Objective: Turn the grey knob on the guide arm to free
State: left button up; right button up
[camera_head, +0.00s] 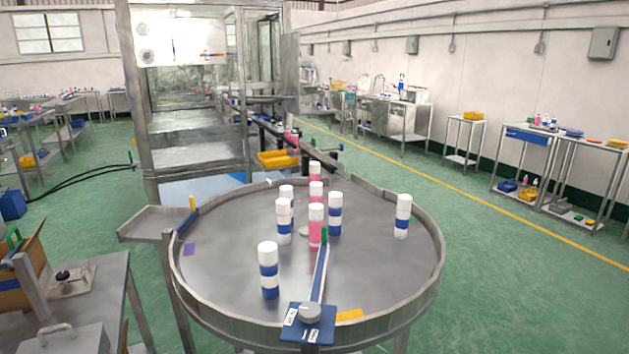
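The grey knob (310,312) sits on a blue plate (322,331) at the near rim of the round metal table (205,290). White labels lie on the plate beside the knob, too small to read. The blue guide arm (319,274) runs from the plate inward over the table, with a green piece (324,236) at its far end beside a pink can (316,226). Which way the knob points is hard to tell. Neither of my grippers is in view.
Several white-capped cans, blue-banded (269,275) and pink, stand upright on the round table. A conveyor (300,150) and a glass-walled machine (190,100) stand behind it. A grey side table (85,300) is at the lower left. Open green floor lies to the right.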

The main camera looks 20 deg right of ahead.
aim_at(309, 312)
jog(key=l+u, duration=0.1)
jog(key=u, duration=0.35)
jog(key=l+u, duration=0.25)
jog(key=l, duration=0.25)
jog(key=k+l+u, duration=0.2)
jog(key=l, duration=0.25)
jog(key=k+l+u, duration=0.1)
jog(key=l+u, duration=0.15)
jog(key=l, duration=0.25)
jog(key=k+l, duration=0.15)
jog(key=l, duration=0.25)
jog(key=k+l, duration=0.1)
jog(key=l, duration=0.35)
jog(key=k+l+u, duration=0.1)
jog(key=l, duration=0.3)
jog(key=k+l, duration=0.15)
jog(key=l, duration=0.25)
jog(key=k+l, duration=0.15)
jog(key=l, duration=0.25)
